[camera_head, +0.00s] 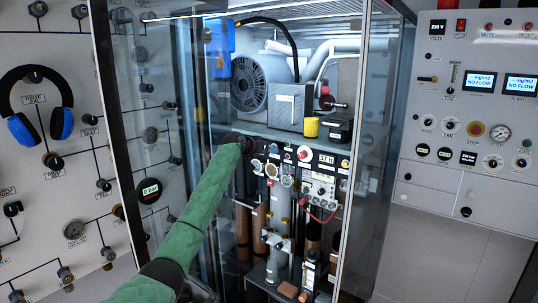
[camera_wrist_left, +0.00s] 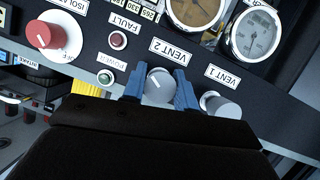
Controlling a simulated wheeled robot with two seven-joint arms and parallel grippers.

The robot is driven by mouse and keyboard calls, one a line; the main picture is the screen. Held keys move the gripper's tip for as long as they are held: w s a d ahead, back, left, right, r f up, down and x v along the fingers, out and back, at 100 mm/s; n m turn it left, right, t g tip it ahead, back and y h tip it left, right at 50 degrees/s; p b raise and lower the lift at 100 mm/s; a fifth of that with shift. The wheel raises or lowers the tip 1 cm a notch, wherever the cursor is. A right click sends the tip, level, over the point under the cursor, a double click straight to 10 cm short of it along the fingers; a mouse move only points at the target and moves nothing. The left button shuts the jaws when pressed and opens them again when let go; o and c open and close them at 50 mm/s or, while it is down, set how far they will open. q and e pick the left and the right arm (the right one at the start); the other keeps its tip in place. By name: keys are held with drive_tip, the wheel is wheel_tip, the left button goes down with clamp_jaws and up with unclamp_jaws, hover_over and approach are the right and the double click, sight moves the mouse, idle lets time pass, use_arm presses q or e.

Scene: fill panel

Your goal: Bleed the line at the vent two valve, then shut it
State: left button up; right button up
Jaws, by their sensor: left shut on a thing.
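The vent 2 valve is a grey round knob (camera_wrist_left: 159,86) on a dark panel, under an upside-down VENT 2 label (camera_wrist_left: 172,51) in the left wrist view. My left gripper (camera_wrist_left: 160,90) has its two blue fingers on either side of this knob and is shut on it. In the head view my green left arm reaches into the open cabinet, and the left gripper (camera_head: 240,142) is at the left end of the dark control panel (camera_head: 330,158). The arm and gripper hide the knob there. My right gripper is not in view.
The grey vent 1 knob (camera_wrist_left: 222,108) is close beside the gripper. A red knob (camera_wrist_left: 45,35), small lamps and two gauges (camera_wrist_left: 255,35) are nearby. In the head view a glass door edge (camera_head: 355,130) and a cabinet post (camera_head: 125,140) flank the opening.

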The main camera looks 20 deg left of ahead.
use_arm(q)
drive_tip(key=shift+f+n+h, duration=0.35)
drive_tip(key=shift+n+h, duration=0.05)
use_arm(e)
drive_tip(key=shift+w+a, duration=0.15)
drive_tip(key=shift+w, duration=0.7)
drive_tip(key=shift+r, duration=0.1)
use_arm(q)
drive_tip(key=o, duration=1)
drive_tip(key=shift+c, duration=0.2)
drive_tip(key=shift+r, duration=0.1)
drive_tip(key=shift+s+r+b, duration=0.1)
drive_tip(key=shift+b, duration=0.2)
